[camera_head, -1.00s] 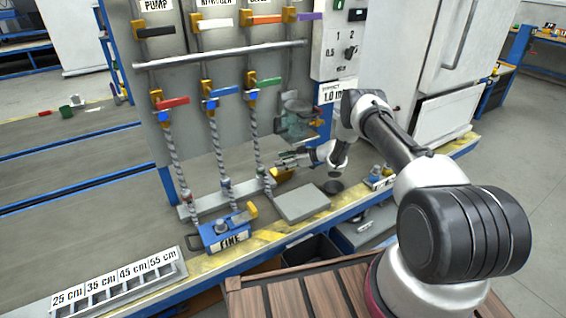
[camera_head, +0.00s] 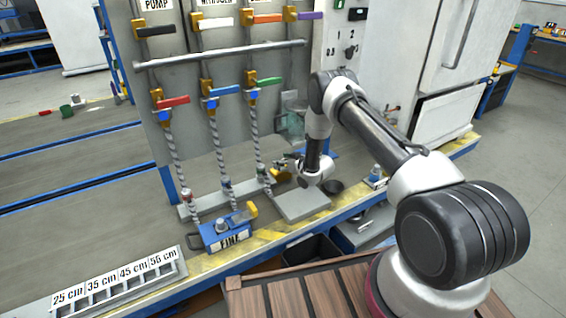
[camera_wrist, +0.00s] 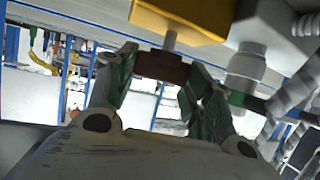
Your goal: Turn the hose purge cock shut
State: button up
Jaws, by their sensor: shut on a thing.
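The hose purge cock shows in the wrist view as a yellow body (camera_wrist: 185,16) with a short grey stem and a dark brown handle (camera_wrist: 162,67). My gripper (camera_wrist: 160,84) has its green-padded fingers on either side of the handle, shut on it. In the head view my gripper (camera_head: 287,167) is low at the foot of the panel, by the right-hand braided hose (camera_head: 256,150). The yellow cock body (camera_head: 278,174) is partly hidden there by my gripper. How far the handle is turned cannot be told.
Red (camera_head: 173,102), blue (camera_head: 226,90) and green (camera_head: 269,82) valve levers are on the panel above the hoses. A grey plate (camera_head: 302,205) and a dark round cup (camera_head: 333,187) are close by. A blue labelled unit (camera_head: 222,237) stands at front left.

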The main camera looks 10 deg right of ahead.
jog(key=shift+a+m+t+h, duration=0.15)
jog(key=shift+m+t+h, duration=0.35)
jog(key=shift+m+h, duration=0.65)
jog(key=o, duration=1)
jog(key=shift+s, duration=0.1)
jog(key=v, duration=1.2)
jog(key=shift+a+f, duration=0.1)
jog(key=shift+a, duration=0.05)
jog(key=shift+s, duration=0.15)
